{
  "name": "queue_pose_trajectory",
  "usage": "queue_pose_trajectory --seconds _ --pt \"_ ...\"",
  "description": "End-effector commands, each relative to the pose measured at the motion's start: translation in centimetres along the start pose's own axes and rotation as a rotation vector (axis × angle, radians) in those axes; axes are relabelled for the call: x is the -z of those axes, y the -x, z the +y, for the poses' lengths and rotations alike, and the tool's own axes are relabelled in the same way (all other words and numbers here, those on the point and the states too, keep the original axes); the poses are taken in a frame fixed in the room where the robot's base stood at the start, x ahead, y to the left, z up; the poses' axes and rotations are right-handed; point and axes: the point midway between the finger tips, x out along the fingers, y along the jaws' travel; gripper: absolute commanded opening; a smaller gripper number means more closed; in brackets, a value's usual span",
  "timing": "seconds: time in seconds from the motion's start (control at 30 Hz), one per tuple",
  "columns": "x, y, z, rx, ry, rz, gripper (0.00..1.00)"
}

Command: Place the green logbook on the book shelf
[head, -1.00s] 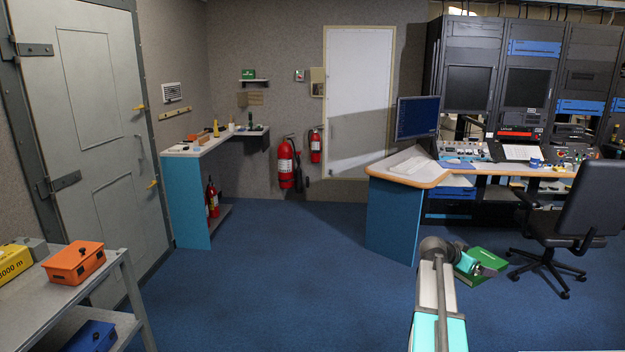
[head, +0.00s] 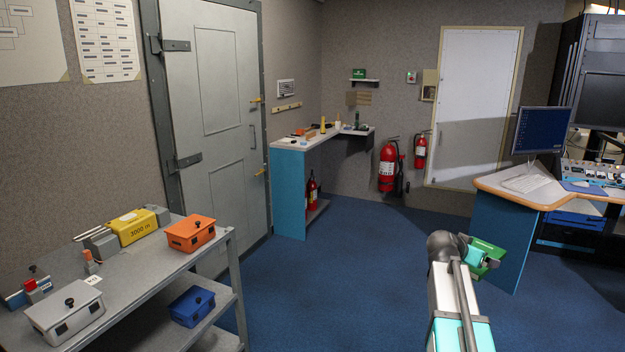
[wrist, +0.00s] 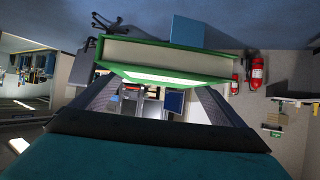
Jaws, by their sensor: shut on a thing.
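The green logbook (head: 490,258) is at the end of my outstretched arm in the head view, partly hidden by my gripper (head: 474,254). In the wrist view the logbook (wrist: 165,56) lies across the fingertips, its green cover edges and pale page block showing. My gripper (wrist: 160,88) is shut on it. The logbook is held in the air, clear of the desk. A small wall shelf (head: 366,81) at the back carries a green item (head: 358,73). I cannot tell whether this is the book shelf.
A grey trolley (head: 150,262) with orange, yellow, grey and blue boxes stands at the left. A blue-sided counter (head: 288,190) and fire extinguishers (head: 387,168) are at the back. The console desk (head: 505,235) is at the right. Blue floor between is clear.

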Motion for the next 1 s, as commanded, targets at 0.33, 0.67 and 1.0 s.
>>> queue_pose_trajectory --seconds 0.33,0.67,1.0 --pt "-2.0 8.2 -9.9 0.192 0.104 0.003 0.56" --pt "-4.6 17.4 -18.1 0.403 0.218 0.004 0.56" --pt "-7.2 26.3 -23.1 0.637 0.345 0.003 0.56"
